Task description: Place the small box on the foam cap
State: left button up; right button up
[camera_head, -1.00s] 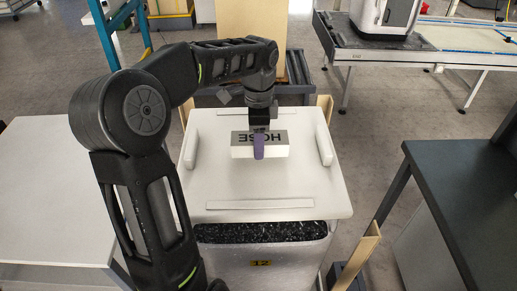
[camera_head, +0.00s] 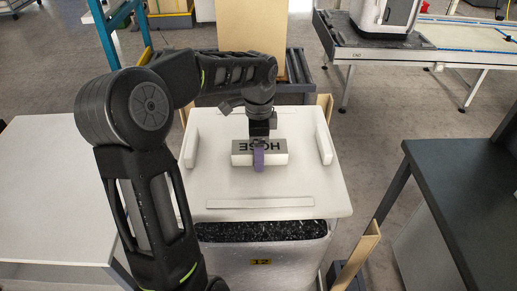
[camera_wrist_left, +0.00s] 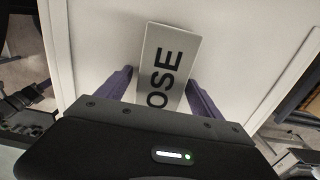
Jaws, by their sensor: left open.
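The small box (camera_head: 274,158) is white with a grey top lettered like "HOSE". It lies on the white foam cap (camera_head: 270,187), between the cap's raised side ridges. The cap sits on a white bin with dark filling. My left gripper (camera_head: 259,160) is over the box, its purple finger in front of the box's near side. In the left wrist view the box (camera_wrist_left: 168,60) lies between the two spread purple fingers (camera_wrist_left: 160,92), with a gap on at least the left side. The near end of the box is hidden by the gripper body. My right gripper is not in view.
A white table (camera_head: 50,190) stands at the left and a dark-topped table (camera_head: 465,180) at the right. A conveyor (camera_head: 385,55) with a white device is at the back right. A tan box (camera_head: 252,25) stands behind the cap. Wooden posts (camera_head: 368,243) flank the bin.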

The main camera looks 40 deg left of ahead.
pick_arm(q)
jog(key=shift+r, duration=0.25)
notch_tip(320, 180, up, 8)
jog(key=shift+r, duration=0.25)
notch_tip(320, 180, up, 3)
jog(key=p, duration=0.3)
jog(key=shift+r, duration=0.2)
jog(key=shift+f, duration=0.1)
dwell(0.4)
